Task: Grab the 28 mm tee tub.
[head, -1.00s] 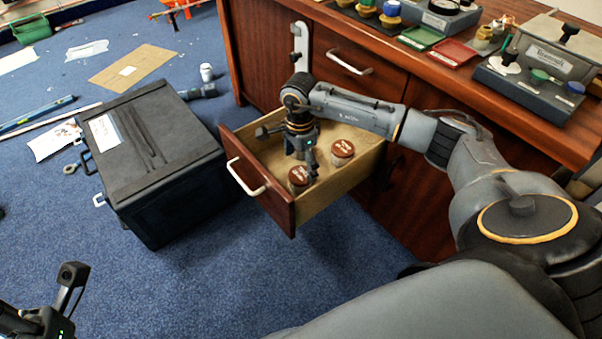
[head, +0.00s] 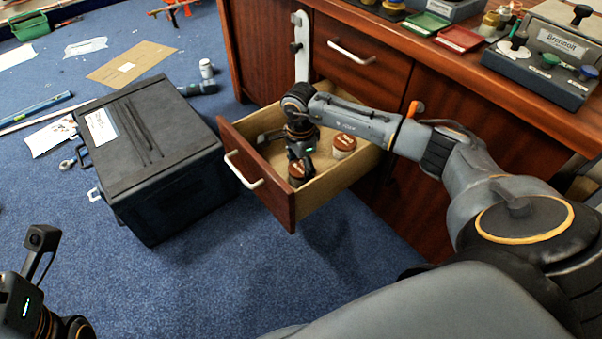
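Two small tubs with brown-red lids sit in the open wooden drawer (head: 291,208). One tub (head: 343,146) is toward the back right of the drawer. The other tub (head: 297,176) is close to the drawer front. Their lid print is too small to read, so I cannot tell which is the 28 mm tee tub. My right gripper (head: 301,163) points down into the drawer, right at the front tub, and partly covers its lid. Its fingers are too dark and small to show whether they grip it. Part of my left gripper (head: 25,305) shows at the lower left; its fingertips are hidden.
A black lidded case (head: 150,160) stands on the blue carpet left of the drawer. The wooden bench (head: 430,65) above carries red and green trays and a grey Brennolt box (head: 545,60). Carpet in front of the drawer is clear.

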